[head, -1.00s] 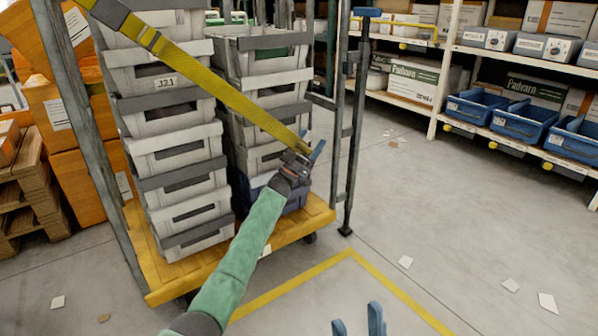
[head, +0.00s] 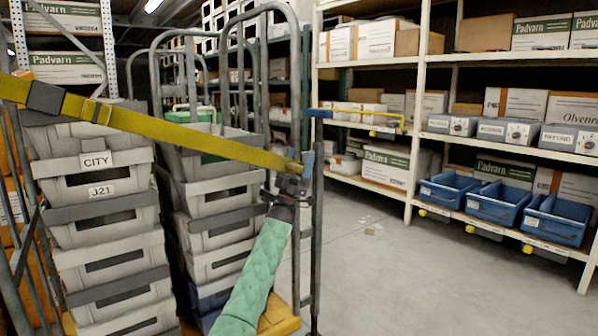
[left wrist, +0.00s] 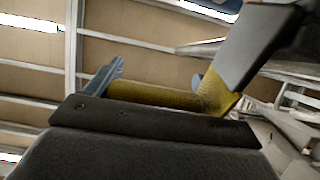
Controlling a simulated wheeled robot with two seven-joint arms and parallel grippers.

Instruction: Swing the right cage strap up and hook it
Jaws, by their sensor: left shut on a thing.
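The yellow strap (head: 190,137) runs from the cage's left side across the front of the tote stacks, sloping down to the right. My left gripper (head: 303,168) is shut on its right end, close beside the cage's right upright (head: 318,220). A blue piece (head: 320,113) shows at the top of that upright, above the gripper. The strap end looks unhooked, held by the gripper alone. In the left wrist view, the yellow strap (left wrist: 150,95) lies at the blue fingertips. Whether the strap touches the upright is unclear. My right gripper is out of view.
Grey totes (head: 105,215) stand in two stacks on the yellow cage base (head: 280,318). Other grey cage frames (head: 238,80) stand behind.

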